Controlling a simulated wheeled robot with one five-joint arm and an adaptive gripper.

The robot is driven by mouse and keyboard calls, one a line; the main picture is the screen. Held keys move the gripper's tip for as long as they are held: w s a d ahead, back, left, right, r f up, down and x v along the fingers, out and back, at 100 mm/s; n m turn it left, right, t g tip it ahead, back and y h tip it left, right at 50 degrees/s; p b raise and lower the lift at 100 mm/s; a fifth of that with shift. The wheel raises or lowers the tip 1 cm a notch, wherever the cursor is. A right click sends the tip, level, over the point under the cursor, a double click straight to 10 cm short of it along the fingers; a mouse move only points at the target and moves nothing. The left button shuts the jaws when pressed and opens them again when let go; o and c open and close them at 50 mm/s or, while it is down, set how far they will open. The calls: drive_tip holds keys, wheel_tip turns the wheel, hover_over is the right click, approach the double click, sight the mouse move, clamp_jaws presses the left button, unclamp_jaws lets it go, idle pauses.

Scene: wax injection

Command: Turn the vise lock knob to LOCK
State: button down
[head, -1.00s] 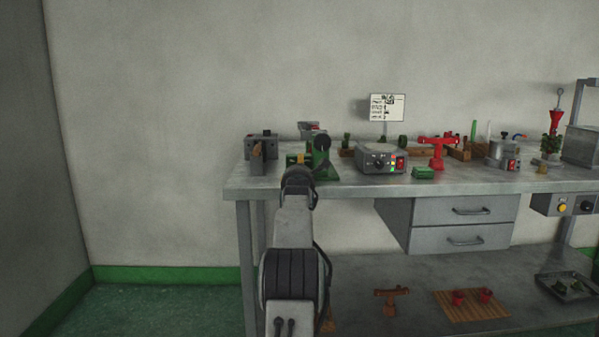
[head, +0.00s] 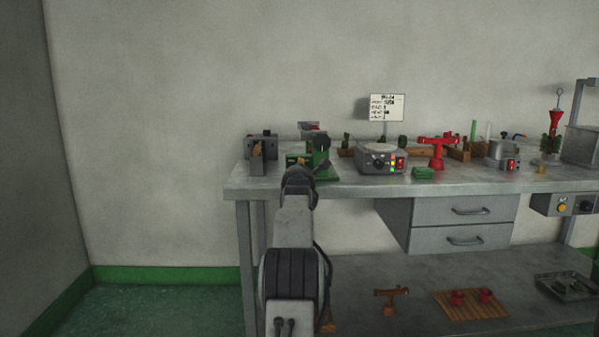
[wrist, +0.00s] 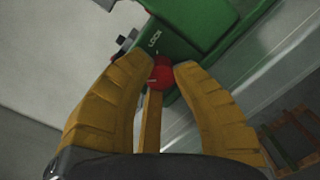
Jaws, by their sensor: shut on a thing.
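The green vise (head: 319,160) stands on the left part of the bench, just beyond my arm in the head view. In the wrist view its green body (wrist: 205,28) fills the top, with a white LOCK label. The red knob (wrist: 160,78) is just below that label. My gripper (wrist: 161,66) has its yellow fingertips on either side of the red knob, shut on it. A narrow yellow piece shows below the knob between the fingers. In the head view my arm hides the fingers and knob. I cannot make out the knob's pointer.
A grey block-like fixture (head: 262,150) stands left of the vise. A grey control box (head: 380,160) with a round top and a red stand (head: 438,150) are to the right. The bench's front edge (head: 400,190) runs below. The floor at left is clear.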

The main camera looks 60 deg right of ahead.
drive_tip(key=shift+r+m+p, duration=0.15)
drive_tip(key=shift+m+p, duration=0.35)
drive_tip(key=shift+p, duration=0.15)
drive_tip(key=shift+m, duration=0.3)
drive_tip(key=shift+w, duration=0.1)
drive_tip(key=c, duration=1)
unclamp_jaws()
drive_tip(key=shift+f, duration=0.2)
drive_tip(key=shift+o, duration=0.2)
drive_tip(key=shift+a, duration=0.1)
drive_tip(key=v, duration=1.1)
drive_tip(key=shift+s+a, duration=0.2)
drive_tip(key=shift+a, duration=0.15)
drive_tip(key=shift+r, duration=0.1)
